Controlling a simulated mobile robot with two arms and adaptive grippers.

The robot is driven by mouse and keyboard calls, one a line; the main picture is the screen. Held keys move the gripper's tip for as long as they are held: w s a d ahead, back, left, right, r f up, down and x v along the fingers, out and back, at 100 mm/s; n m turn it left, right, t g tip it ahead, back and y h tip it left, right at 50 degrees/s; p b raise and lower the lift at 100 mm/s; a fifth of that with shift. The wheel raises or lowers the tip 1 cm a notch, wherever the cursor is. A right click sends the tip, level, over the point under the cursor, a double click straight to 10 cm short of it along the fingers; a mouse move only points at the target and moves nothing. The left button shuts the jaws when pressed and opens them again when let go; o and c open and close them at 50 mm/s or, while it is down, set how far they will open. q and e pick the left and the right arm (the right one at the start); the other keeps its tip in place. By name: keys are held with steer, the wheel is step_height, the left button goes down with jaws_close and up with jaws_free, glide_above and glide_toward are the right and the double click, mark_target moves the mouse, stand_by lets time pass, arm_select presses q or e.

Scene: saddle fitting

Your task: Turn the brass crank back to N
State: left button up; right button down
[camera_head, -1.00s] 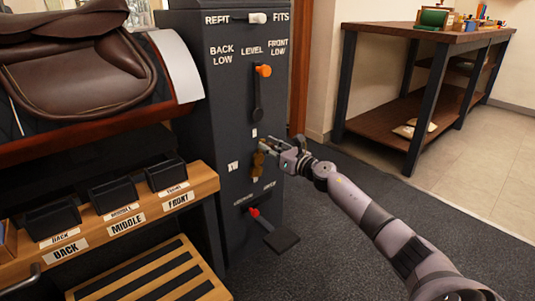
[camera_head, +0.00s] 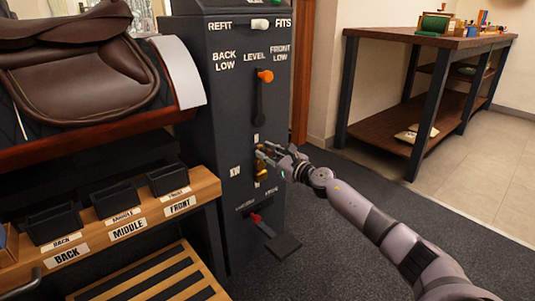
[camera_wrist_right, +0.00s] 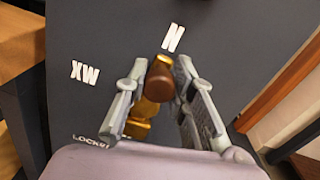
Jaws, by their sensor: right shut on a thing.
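The brass crank (camera_head: 261,176) is on the front of the dark cabinet, below the orange-knobbed lever. In the right wrist view its brass hub (camera_wrist_right: 138,128) shows low, and its brown grip (camera_wrist_right: 161,82) lies up toward the white N (camera_wrist_right: 173,38). The XW mark (camera_wrist_right: 85,73) is to the left. My right gripper (camera_head: 266,153) is at the crank. Its fingers (camera_wrist_right: 160,88) are on both sides of the grip, shut on it. The fingers partly hide the crank in the head view. My left gripper is not in view.
Above the crank is a lever with an orange knob (camera_head: 265,76). Below it is a red-tipped lever (camera_head: 256,217) with a dark pedal-like plate (camera_head: 283,246). A saddle (camera_head: 75,55) and labelled bins (camera_head: 168,180) stand left. A workbench (camera_head: 425,32) stands right.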

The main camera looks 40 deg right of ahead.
steer(key=c, duration=1.6)
jaws_free()
steer(key=shift+a+f, duration=0.1)
steer(key=shift+a, duration=0.05)
steer(key=shift+o, duration=1.3)
steer(key=shift+s, duration=0.1)
steer(key=s+d, duration=0.1)
steer(key=s, duration=1)
steer(key=shift+s, duration=0.35)
